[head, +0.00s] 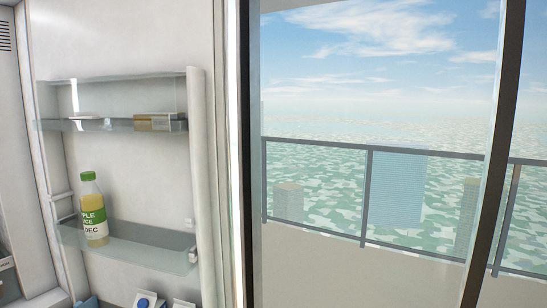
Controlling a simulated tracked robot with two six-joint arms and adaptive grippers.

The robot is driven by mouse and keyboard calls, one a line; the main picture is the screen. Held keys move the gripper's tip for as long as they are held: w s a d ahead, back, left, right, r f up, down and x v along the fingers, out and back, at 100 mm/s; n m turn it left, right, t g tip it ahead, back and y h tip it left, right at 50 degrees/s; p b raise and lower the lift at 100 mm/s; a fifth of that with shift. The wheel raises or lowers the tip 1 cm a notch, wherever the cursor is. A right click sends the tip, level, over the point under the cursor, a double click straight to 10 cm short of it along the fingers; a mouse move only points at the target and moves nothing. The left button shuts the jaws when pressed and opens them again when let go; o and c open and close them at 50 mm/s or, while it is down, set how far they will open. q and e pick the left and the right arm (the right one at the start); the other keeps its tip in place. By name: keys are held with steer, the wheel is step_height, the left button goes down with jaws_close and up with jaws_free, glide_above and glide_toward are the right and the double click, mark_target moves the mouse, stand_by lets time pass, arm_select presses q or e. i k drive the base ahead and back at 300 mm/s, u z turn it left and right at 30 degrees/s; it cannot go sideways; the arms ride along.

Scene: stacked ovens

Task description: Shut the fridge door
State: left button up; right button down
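The fridge door (130,185) stands open on the left of the head view, its inner side facing me. Its inner face is pale, with clear shelves along it. The upper door shelf (100,125) holds small flat items. The lower door shelf (150,248) holds a juice bottle (93,210) with a green cap. Part of the fridge body (10,150) shows at the far left edge. The door's handle and outer face are hidden. Neither of my grippers is in view.
Cartons (148,300) stand low on the door at the bottom edge. Right of the door is a large glass pane with a dark frame (495,150). The floor is out of view.

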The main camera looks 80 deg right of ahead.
mark_target(186, 180)
steer(key=z, duration=0.1)
steer(key=k, duration=1.1)
steer(key=z, duration=1.2)
steer(key=i, duration=0.9)
steer(key=z, duration=0.05)
